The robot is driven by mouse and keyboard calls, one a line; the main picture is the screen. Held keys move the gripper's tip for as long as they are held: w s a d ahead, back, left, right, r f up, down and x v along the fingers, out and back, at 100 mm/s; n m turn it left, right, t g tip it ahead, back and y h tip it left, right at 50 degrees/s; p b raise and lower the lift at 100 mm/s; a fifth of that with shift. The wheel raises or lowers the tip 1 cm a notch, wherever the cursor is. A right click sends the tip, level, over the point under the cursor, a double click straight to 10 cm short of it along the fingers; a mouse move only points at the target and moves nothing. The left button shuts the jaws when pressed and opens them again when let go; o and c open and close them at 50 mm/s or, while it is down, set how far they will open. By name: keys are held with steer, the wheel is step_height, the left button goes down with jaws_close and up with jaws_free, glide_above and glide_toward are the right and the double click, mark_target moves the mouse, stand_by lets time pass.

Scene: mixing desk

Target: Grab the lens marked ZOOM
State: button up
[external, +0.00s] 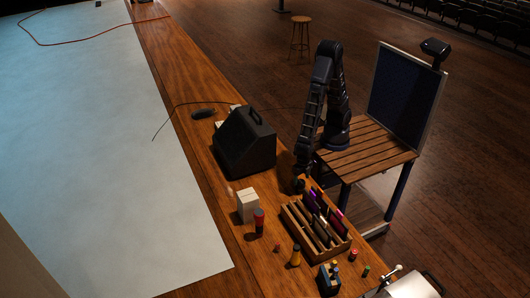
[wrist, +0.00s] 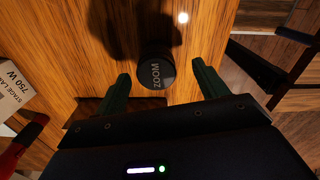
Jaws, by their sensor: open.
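The lens marked ZOOM (wrist: 156,73) is a short black cylinder with white lettering on its top. It stands on the wooden desk, just beyond and between my fingertips in the wrist view. My gripper (wrist: 161,82) is open and empty, with one green finger on each side of the lens and visible gaps to both. In the external view my gripper (external: 300,182) is low over the desk edge, between the black wedge-shaped box and the wooden rack. The lens is too dark there to tell apart from my gripper.
A white STAGE LAMP box (wrist: 20,87) lies left in the wrist view. In the external view, a black wedge-shaped box (external: 245,142) stands behind, and a wooden rack (external: 342,247) with colored items stands in front. A red-and-black cylinder (external: 259,222) stands near the white box (external: 247,205).

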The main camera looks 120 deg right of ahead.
mark_target(297, 182)
steer(key=shift+w+a+f, duration=0.15)
steer(key=shift+f, duration=1.5)
steer(key=shift+w+a+f, duration=0.1)
steer(key=shift+f, duration=1.55)
steer(key=c, duration=1.3)
steer(key=shift+r, duration=0.1)
